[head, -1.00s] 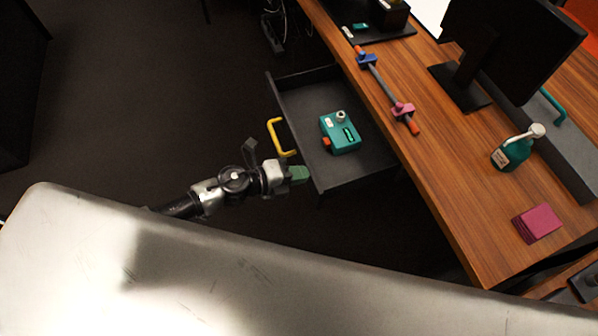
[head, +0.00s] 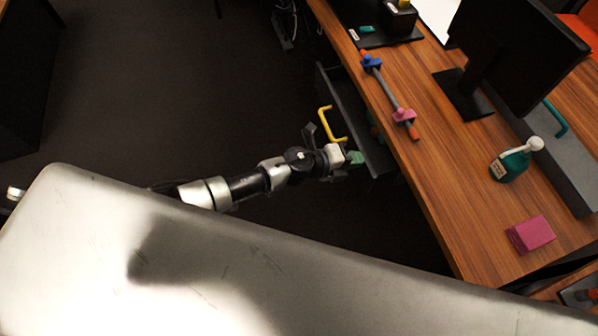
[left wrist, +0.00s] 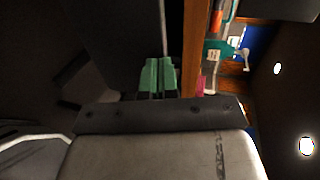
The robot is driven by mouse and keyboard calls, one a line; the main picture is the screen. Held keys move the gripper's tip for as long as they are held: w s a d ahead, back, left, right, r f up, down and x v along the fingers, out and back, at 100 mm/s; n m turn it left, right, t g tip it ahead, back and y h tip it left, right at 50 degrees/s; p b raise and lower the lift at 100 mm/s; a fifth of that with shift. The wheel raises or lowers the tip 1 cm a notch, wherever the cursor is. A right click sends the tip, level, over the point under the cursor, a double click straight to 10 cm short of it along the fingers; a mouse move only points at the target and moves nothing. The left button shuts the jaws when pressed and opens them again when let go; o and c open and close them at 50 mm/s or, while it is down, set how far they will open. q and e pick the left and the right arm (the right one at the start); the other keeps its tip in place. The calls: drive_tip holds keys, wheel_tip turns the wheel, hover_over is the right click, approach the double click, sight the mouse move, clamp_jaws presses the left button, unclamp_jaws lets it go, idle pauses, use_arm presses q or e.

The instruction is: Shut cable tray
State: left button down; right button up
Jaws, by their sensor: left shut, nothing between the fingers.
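The cable tray (head: 352,112) is a dark drawer under the wooden desk, with a yellow handle (head: 331,124) on its front. In the head view only a narrow part of it sticks out from the desk edge. Inside it, a sliver of a teal device (head: 376,135) shows; most of it is hidden under the desk. My left gripper (head: 356,158) has green fingertips and is at the near end of the tray's front, beside the handle. In the left wrist view its green fingers (left wrist: 157,76) are together, with nothing between them. My right gripper is out of view.
The wooden desk (head: 450,200) bears a monitor (head: 510,50), a rod with pink and blue clamps (head: 390,90), a teal spray bottle (head: 511,165) and a magenta block (head: 531,234). The dark floor left of the tray is clear.

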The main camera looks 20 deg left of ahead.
use_arm(q)
drive_tip(key=shift+w+d, duration=0.55)
drive_tip(key=shift+d, duration=0.2)
drive_tip(key=shift+w+d, duration=0.55)
drive_tip(key=shift+d, duration=0.2)
